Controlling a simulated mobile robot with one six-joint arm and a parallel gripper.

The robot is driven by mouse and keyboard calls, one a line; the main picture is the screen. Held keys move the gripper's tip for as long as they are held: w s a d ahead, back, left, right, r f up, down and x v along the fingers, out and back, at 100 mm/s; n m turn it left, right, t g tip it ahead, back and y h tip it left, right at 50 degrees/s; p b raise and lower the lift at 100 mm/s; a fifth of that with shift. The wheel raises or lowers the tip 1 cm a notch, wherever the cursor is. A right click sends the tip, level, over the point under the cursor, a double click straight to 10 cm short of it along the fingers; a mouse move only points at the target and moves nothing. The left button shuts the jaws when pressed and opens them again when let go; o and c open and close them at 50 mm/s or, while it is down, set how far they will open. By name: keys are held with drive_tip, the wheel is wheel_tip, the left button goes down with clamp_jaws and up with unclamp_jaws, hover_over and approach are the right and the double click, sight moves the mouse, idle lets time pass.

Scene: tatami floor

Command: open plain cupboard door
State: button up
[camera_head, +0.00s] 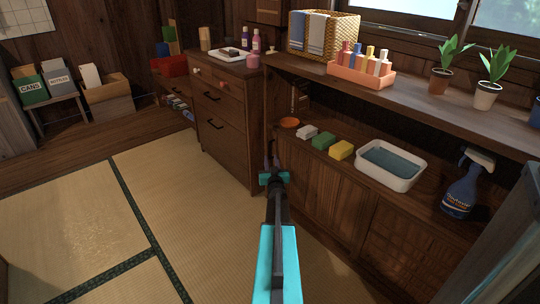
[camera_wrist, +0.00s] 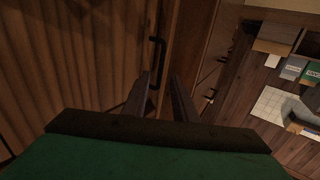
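The wooden cupboard door with slatted panels (camera_head: 302,190) is in the low cupboard under the right-hand counter. It fills the left of the wrist view (camera_wrist: 75,60) and looks shut. Its black bar handle (camera_wrist: 161,50) stands upright near the door's edge in the wrist view. In the head view the handle is hidden or too small to make out. My gripper (camera_head: 271,163) is in front of the cupboard's left end. In the wrist view my gripper (camera_wrist: 161,80) is open, with the handle in line with the gap between its fingers. I cannot tell whether the fingertips reach around it.
A drawer cabinet (camera_head: 222,125) stands to the left of the cupboard. The open shelf above the doors holds sponges, a white basin (camera_head: 391,182) and a spray bottle (camera_head: 465,190). The tatami floor (camera_head: 190,205) is clear to the left.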

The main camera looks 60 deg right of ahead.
drive_tip(key=b+x, duration=0.2)
drive_tip(key=x, duration=0.4)
drive_tip(key=shift+d, duration=0.1)
drive_tip(key=shift+c, duration=0.5)
clamp_jaws()
drive_tip(key=shift+s+d, duration=0.1)
drive_tip(key=shift+d, duration=0.05)
idle(0.9)
